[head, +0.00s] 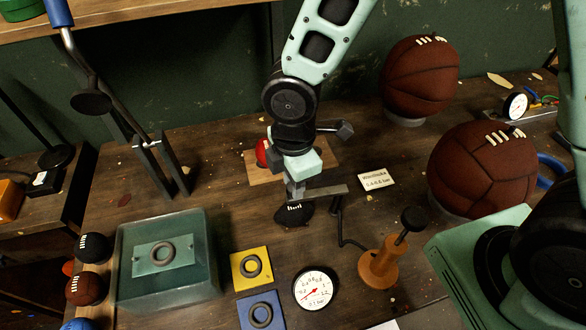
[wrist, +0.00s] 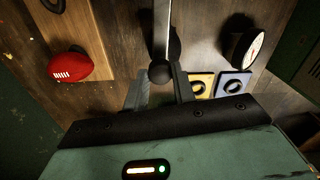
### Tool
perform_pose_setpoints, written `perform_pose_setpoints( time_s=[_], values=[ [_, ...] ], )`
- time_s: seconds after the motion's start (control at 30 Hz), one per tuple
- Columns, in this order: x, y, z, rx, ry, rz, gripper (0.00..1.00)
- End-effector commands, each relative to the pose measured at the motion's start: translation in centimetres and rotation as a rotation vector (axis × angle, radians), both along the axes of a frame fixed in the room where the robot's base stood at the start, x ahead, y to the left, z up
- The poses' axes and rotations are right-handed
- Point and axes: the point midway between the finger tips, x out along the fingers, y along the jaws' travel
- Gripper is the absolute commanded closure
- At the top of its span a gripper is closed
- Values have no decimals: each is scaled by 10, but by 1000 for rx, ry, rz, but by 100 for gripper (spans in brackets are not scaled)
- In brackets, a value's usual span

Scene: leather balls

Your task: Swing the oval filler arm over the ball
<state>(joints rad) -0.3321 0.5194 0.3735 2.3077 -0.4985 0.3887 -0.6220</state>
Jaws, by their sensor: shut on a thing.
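The filler arm (head: 322,193) is a flat metal bar running left from a dark post, with a black hose to the orange hand pump (head: 378,262). My gripper (head: 296,186) is shut on its left end. In the wrist view, a round dark knob (wrist: 160,72) at the bar's near end sits between my fingers (wrist: 160,88). A dark oval ball with white lacing (head: 294,215) lies just below the bar's left end in the head view. In the wrist view it is a dark shape (wrist: 176,45) partly hidden behind the bar. I cannot tell whether the bar end is centred over it.
A red oval ball (wrist: 70,66) lies on a wooden board (head: 326,158) behind my gripper. A pressure gauge (head: 316,289), a yellow pad (head: 251,268) and a blue pad (head: 260,312) lie in front. A glassy water tank (head: 205,265) stands left; large brown balls (head: 482,165) stand right.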

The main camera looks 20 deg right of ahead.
Motion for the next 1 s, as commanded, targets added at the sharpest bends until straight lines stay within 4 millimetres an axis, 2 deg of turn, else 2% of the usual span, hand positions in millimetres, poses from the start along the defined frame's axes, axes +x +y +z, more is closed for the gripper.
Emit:
perform_pose_setpoints(
  time_s=[0.3, 0.77, 0.8, 0.83, 0.87, 1.0],
  values=[
    [-8, 2, 2, 5, -4, 91, 100],
    [-10, 2, 1, 4, -2, 104, 100],
    [-10, 2, 1, 3, -3, 104, 66],
    [-10, 2, 1, 3, -3, 103, 57],
    [-10, 2, 1, 2, -2, 103, 52],
    [-10, 1, 1, 1, -2, 101, 52]
  ],
)
